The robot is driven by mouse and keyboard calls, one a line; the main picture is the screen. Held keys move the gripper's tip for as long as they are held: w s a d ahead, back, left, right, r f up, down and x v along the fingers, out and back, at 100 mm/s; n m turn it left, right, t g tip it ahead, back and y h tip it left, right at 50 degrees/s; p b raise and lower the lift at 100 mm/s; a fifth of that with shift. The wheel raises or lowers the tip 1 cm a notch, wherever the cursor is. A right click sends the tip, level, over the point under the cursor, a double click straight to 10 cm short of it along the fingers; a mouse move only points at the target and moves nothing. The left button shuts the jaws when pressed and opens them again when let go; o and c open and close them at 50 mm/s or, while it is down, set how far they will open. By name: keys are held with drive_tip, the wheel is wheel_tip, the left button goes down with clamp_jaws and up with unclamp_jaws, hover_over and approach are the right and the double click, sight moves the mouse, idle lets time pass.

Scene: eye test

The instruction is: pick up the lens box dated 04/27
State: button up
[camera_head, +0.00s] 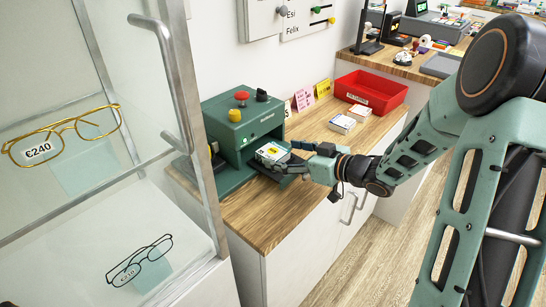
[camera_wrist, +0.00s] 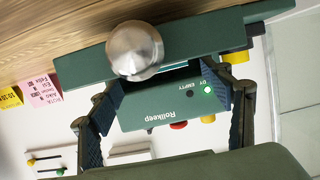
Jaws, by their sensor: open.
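Two more small boxes, one nearer (camera_head: 342,124) and one farther (camera_head: 360,112), lie on the counter, dates also unreadable. No box shows there.
A round steel knob (camera_wrist: 134,50) on a green bar is close to the fingers. A red tray (camera_head: 370,91) stands farther back on the wooden counter (camera_head: 312,133). Pink and yellow notes (camera_head: 304,98) stand by the wall. A glass door with a metal handle (camera_head: 172,80) is at left.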

sight(275, 152)
drive_tip(key=x, duration=0.3)
drive_tip(key=shift+f, duration=0.1)
drive_tip(key=c, duration=1.3)
